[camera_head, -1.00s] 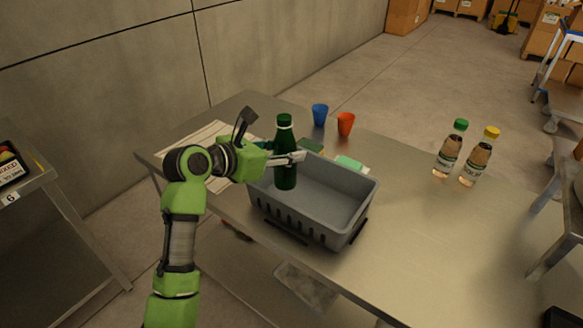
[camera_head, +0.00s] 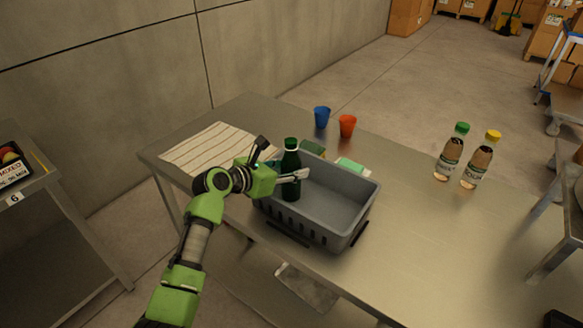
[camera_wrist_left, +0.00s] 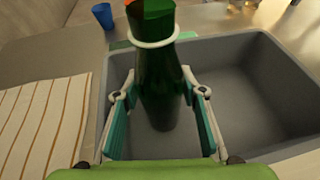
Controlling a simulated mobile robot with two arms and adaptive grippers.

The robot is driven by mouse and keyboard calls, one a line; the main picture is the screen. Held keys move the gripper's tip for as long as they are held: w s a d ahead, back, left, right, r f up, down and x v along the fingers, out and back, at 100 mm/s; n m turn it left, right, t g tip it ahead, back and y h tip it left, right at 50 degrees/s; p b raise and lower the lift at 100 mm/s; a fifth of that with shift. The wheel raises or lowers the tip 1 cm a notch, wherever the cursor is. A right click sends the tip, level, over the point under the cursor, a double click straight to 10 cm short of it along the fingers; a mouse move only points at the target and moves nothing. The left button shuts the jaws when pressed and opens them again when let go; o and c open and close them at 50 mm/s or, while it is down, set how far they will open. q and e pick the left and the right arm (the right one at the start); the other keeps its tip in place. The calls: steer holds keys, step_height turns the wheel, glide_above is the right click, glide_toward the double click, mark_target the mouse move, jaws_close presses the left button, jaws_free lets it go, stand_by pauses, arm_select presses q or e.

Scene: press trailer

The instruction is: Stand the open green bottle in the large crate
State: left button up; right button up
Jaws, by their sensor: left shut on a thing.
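The dark green bottle (camera_head: 292,162) has a pale ring round its neck and is upright inside the left end of the large grey crate (camera_head: 335,238). My left gripper (camera_head: 297,175) is shut on the bottle from the left. In the left wrist view the bottle (camera_wrist_left: 158,85) is between the two teal finger pads, with its lower end down inside the crate (camera_wrist_left: 225,45). Whether its base touches the crate floor I cannot tell. My right gripper is not in view.
A blue cup (camera_head: 321,117) and an orange cup (camera_head: 347,125) stand behind the crate. Two clear bottles, green-capped (camera_head: 451,152) and yellow-capped (camera_head: 480,160), stand to the right. A striped cloth (camera_head: 215,148) lies at the left. The metal table (camera_head: 420,245) is clear right of the crate.

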arm_select(q)
steer(key=o, duration=1.3)
steer(key=v, duration=1.2)
